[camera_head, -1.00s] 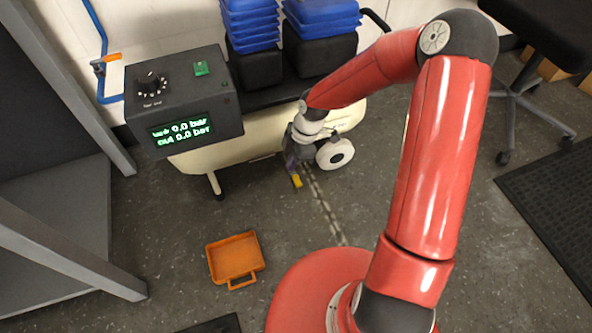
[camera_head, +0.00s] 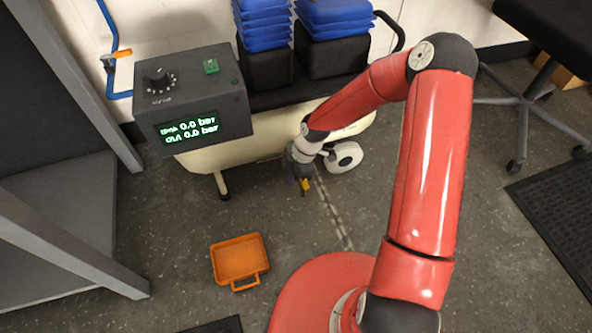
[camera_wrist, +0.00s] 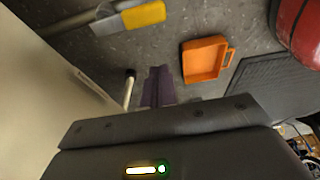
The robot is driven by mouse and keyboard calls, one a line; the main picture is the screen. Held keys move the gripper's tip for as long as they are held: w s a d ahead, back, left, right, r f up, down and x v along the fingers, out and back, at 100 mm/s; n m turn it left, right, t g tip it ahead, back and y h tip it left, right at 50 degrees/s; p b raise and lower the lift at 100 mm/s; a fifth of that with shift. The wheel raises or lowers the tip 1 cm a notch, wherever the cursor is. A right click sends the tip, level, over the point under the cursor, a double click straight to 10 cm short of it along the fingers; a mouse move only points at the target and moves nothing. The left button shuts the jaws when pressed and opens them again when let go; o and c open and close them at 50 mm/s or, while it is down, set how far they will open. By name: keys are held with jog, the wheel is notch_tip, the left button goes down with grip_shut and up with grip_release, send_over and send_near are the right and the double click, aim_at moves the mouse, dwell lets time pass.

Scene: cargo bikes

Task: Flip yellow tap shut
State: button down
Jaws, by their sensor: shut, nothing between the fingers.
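The yellow tap handle (camera_head: 305,185) shows low under the beige tank, just beside my gripper (camera_head: 292,178) in the head view. In the wrist view the yellow handle (camera_wrist: 143,14) is at the top, roughly in line with a silvery metal fitting (camera_wrist: 106,22) and its pipe. My gripper's purple fingers (camera_wrist: 158,75) are together and empty, below and a little right of the yellow handle in that picture, with a visible gap between them. The wrist hides part of the tap's mount in the head view.
The beige tank (camera_head: 210,160) with a white wheel (camera_head: 345,156) stands close behind my gripper. A tank leg (camera_head: 223,187) is to its left. An orange tray (camera_head: 240,258) lies on the floor. A grey control box (camera_head: 195,95) reads 0.0 bar twice. A blue pipe (camera_head: 117,30) has an orange-handled valve.

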jog(key=shift+w+d+f+b, duration=0.15)
jog(key=shift+w+d+f, duration=0.05)
jog(key=shift+d+f, duration=0.6)
jog(key=shift+w+d+f+b, duration=0.2)
jog(key=shift+d+f, duration=0.35)
jog(key=shift+f, duration=0.35)
